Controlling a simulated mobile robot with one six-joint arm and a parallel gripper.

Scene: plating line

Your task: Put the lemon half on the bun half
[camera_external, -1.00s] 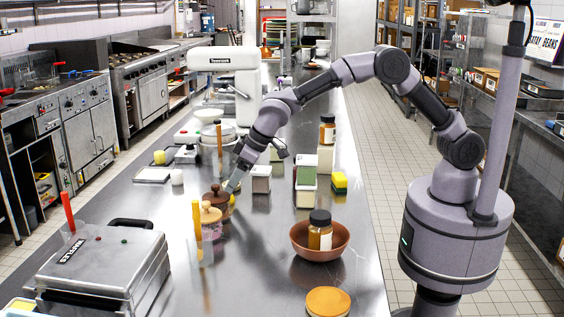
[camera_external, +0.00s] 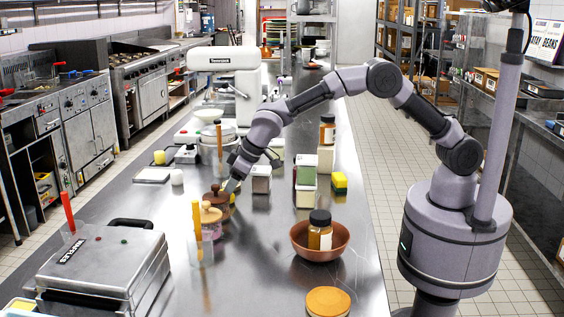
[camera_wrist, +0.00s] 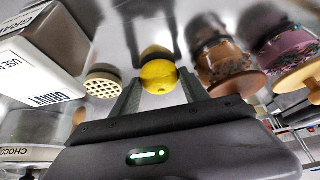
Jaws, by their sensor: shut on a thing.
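The lemon half (camera_wrist: 158,76) is a rounded yellow piece between the two fingers of my gripper (camera_wrist: 160,88) in the wrist view. My gripper is shut on it. In the outside view my gripper (camera_external: 231,188) is low over the counter, beside the brown jar, with a bit of yellow showing at its tip. A dark band shows just past the lemon half in the wrist view; I cannot tell what it is.
A chocolate-brown jar (camera_wrist: 222,60) and a pink jar (camera_wrist: 287,45), both with wooden lids, stand close on the right in the wrist view. A white box marked GRAVY (camera_wrist: 40,58) and a round perforated top (camera_wrist: 103,82) are on the left. A copper bowl (camera_external: 320,247) stands nearer on the counter.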

